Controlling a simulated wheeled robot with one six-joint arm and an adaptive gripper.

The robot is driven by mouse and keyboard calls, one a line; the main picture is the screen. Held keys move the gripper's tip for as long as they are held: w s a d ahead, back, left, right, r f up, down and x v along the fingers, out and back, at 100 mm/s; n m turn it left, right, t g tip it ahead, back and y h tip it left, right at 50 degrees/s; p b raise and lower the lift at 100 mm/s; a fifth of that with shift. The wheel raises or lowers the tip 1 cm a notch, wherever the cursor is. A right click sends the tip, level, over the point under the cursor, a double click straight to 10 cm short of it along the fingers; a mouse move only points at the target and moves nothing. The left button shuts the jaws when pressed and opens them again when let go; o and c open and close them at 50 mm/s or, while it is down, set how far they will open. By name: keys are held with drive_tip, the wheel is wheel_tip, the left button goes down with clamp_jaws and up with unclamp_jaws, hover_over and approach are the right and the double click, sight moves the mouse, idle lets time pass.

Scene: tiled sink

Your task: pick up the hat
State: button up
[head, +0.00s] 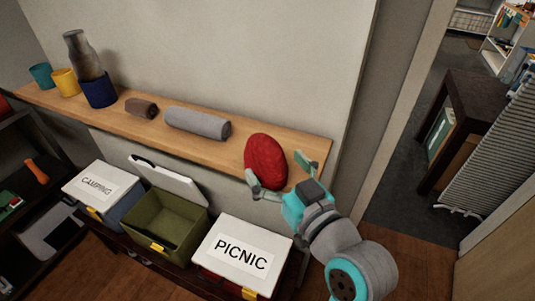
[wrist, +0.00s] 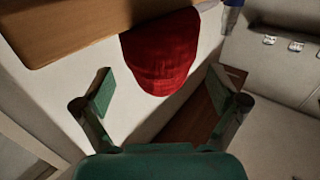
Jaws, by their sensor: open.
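The hat (head: 265,160) is a red, rounded knit-looking piece at the right end of the wooden shelf. It also shows in the wrist view (wrist: 162,52), at the top centre, overhanging the shelf edge. My gripper (head: 282,180) is open at the hat's front right side in the head view. In the wrist view my gripper's two green-padded fingers (wrist: 161,92) stand wide apart, with the hat ahead between and beyond them. I cannot tell from the head view whether a finger touches the hat.
The wooden shelf (head: 150,118) also holds a grey roll (head: 198,123), a brown roll (head: 141,108), a blue pot with a grey vase (head: 85,60), and yellow and teal cups. Below stand a PICNIC box (head: 240,252), an open green box (head: 165,225) and a CAMPING box (head: 97,190).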

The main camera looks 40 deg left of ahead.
drive_tip(key=v, duration=0.7)
drive_tip(key=shift+s+d, duration=0.15)
drive_tip(key=shift+d, duration=0.2)
drive_tip(key=shift+o, duration=0.4)
